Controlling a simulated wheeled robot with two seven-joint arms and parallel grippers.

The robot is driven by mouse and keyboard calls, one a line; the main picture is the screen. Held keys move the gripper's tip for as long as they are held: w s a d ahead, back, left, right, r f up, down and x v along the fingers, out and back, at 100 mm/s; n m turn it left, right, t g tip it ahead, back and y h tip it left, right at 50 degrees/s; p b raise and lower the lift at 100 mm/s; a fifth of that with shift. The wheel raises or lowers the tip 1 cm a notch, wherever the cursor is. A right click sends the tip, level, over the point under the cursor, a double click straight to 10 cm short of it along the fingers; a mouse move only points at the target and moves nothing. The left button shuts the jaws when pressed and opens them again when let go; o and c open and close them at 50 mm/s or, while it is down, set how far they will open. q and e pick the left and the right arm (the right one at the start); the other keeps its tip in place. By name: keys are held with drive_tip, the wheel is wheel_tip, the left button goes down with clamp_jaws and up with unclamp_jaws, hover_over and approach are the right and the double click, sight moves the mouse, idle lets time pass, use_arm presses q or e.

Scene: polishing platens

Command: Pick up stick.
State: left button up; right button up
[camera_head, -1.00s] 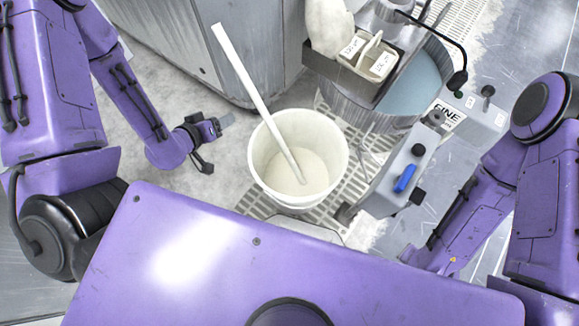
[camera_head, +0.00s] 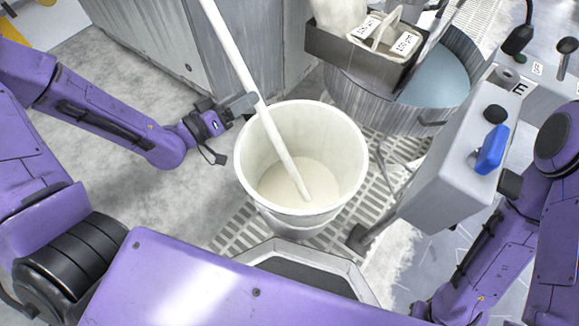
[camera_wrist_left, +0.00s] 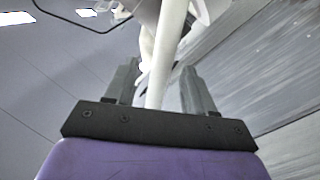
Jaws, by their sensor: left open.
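The white stick (camera_head: 232,55) leans in a white bucket (camera_head: 249,171). Its lower end is in the pale contents and its upper part rises past the bucket's rim toward the upper left. My left gripper (camera_head: 248,103) is at the stick, just above the bucket's left rim. In the left wrist view the stick (camera_wrist_left: 168,50) passes between the two open fingers of the left gripper (camera_wrist_left: 150,92). I cannot tell whether a finger touches it. My right arm is at the right of the head view, but its gripper is out of sight.
The bucket stands on a floor grating (camera_head: 236,232). A grey control box (camera_head: 450,165) with a blue handle (camera_head: 490,150) is to its right. A round machine basin (camera_head: 350,98) with a caddy (camera_head: 345,48) stands behind. A grey cabinet (camera_head: 150,50) is at the back left.

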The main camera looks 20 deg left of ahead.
use_arm(q)
drive_tip(key=x, duration=0.1)
drive_tip(key=b+x, duration=0.1)
drive_tip(key=x, duration=0.1)
drive_tip(key=shift+f, duration=0.25)
drive_tip(key=shift+w+d+r, duration=0.15)
drive_tip(key=shift+w, duration=0.1)
clamp_jaws()
use_arm(e)
drive_tip(key=shift+w+d+f+n+h, duration=0.15)
drive_tip(key=shift+d+f, duration=0.25)
drive_tip(key=shift+f, duration=0.15)
drive_tip(key=shift+w+d+f+n+h, duration=0.15)
drive_tip(key=shift+d+f, duration=0.25)
drive_tip(key=shift+f, duration=0.1)
